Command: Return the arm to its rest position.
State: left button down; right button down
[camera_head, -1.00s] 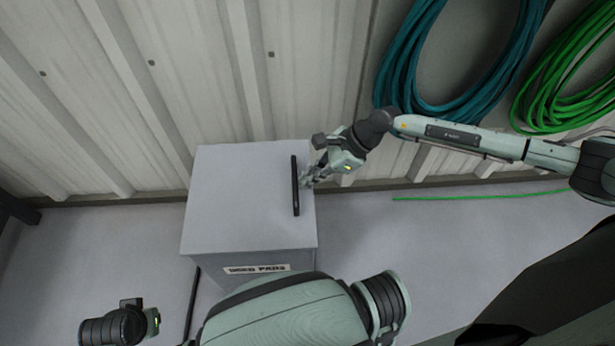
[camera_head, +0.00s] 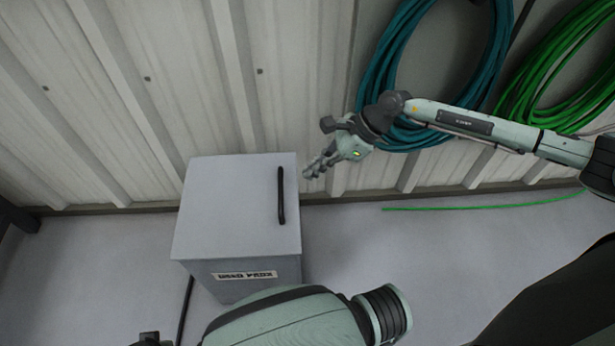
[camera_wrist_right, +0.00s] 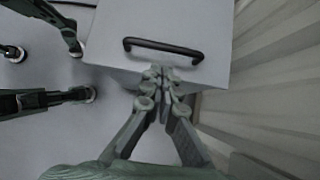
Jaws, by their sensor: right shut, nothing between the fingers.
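My right gripper (camera_head: 314,170) is shut and empty, just to the right of the grey box's far right corner and apart from its handle. In the right wrist view its fingers (camera_wrist_right: 160,76) meet in front of the box edge.
A grey box (camera_head: 225,215) with a black bar handle (camera_head: 281,196) on top and a label on its front stands by the corrugated wall. Teal (camera_head: 368,75) and green (camera_head: 545,90) hose coils hang at the right. A green hose end (camera_head: 470,206) lies along the floor there.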

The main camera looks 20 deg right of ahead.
jog(key=w+a+r+m+t+y, duration=0.4)
jog(key=w+a+r+m+t, duration=0.3)
jog(key=m, duration=0.7)
jog(key=d+f+m+t+h, duration=0.5)
jog(key=d+f+m+h, duration=0.6)
jog(key=m, duration=0.9)
jog(key=s+d+f+m+g+h, duration=0.2)
jog(key=s+d+f+m+g, duration=0.2)
jog(key=s+d+f+m, duration=0.35)
jog(key=s+f+m+g, duration=0.3)
jog(key=s+f, duration=0.4)
jog(key=s, duration=0.4)
jog(key=s+a+f+m+g, duration=0.1)
jog(key=s+f+m+g, duration=0.3)
jog(key=s+f, duration=0.3)
jog(key=s, duration=0.3)
jog(key=shift+s+a+g, duration=0.15)
jog(key=shift+s+g, duration=0.15)
jog(key=shift+s, duration=0.05)
